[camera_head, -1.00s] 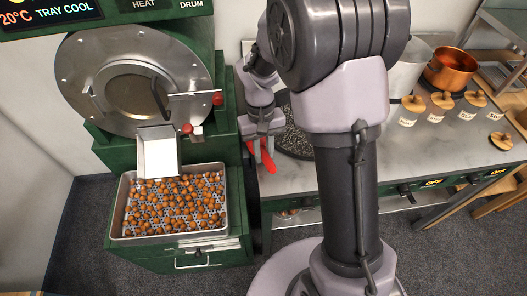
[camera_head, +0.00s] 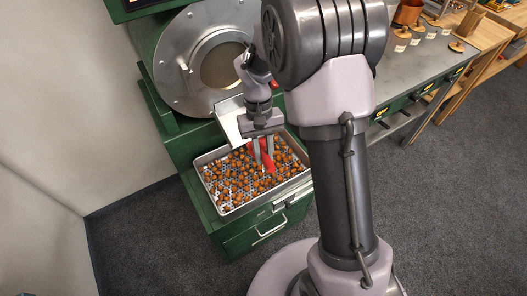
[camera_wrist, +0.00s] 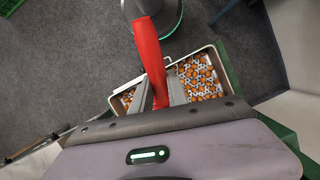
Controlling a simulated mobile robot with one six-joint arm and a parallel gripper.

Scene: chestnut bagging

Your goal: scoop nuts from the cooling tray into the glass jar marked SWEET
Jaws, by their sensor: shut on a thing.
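My gripper (camera_head: 263,162) is shut on a red scoop (camera_head: 270,163) and holds it over the cooling tray. In the wrist view, the red scoop (camera_wrist: 148,48) extends up and away from between my fingers (camera_wrist: 153,98). The metal cooling tray (camera_head: 204,186) holds many brown nuts (camera_head: 240,186) on a perforated bottom; its rim also shows in the wrist view (camera_wrist: 222,66). I cannot tell whether the scoop touches the nuts. Several small labelled jars (camera_head: 402,43) with wooden lids stand at the upper right, too small to read.
The round roaster drum (camera_head: 190,65) with a metal chute (camera_head: 231,118) stands behind the tray. The tray rests on a green cabinet (camera_head: 226,237). A grey counter (camera_head: 415,75) is on the right, with a loose wooden lid (camera_head: 457,46). Carpet in front is clear.

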